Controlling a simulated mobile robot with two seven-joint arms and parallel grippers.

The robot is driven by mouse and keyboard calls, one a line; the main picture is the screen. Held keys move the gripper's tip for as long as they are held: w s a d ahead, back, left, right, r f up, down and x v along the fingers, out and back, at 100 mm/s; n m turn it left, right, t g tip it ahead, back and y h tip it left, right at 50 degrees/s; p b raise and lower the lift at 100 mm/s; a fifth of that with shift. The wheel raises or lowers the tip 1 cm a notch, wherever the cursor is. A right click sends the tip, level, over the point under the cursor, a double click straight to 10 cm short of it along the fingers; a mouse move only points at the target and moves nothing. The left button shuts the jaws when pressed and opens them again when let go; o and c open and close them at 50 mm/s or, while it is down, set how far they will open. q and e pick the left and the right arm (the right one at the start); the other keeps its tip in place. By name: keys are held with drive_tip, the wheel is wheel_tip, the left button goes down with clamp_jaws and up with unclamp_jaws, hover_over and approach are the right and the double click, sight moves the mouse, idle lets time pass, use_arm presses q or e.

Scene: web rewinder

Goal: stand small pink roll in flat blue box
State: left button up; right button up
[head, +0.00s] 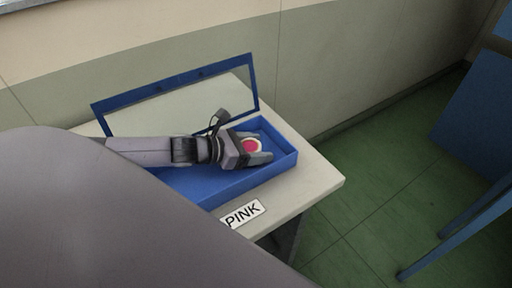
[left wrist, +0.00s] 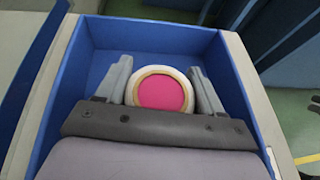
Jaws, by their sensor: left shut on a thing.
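The small pink roll (head: 251,146) has a pink round end with a pale rim. It also shows in the left wrist view (left wrist: 160,93), end facing up. My left gripper (head: 255,149) is shut on it, with one finger on each side. Roll and gripper are within the outline of the flat blue box (head: 235,184), towards its right end. The roll's lower part is hidden, so I cannot tell whether it touches the box floor. The box's open lid (head: 180,92) has a blue frame with a clear pane. My right gripper is not in view.
The box stands on a pale table (head: 318,184) against the wall. Blue furniture (head: 470,220) stands at the right. Green floor (head: 365,190) lies clear between.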

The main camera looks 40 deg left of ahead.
use_arm(q)
drive_tip(key=shift+f, duration=0.1)
drive_tip(key=o, duration=1)
drive_tip(key=shift+o, duration=0.2)
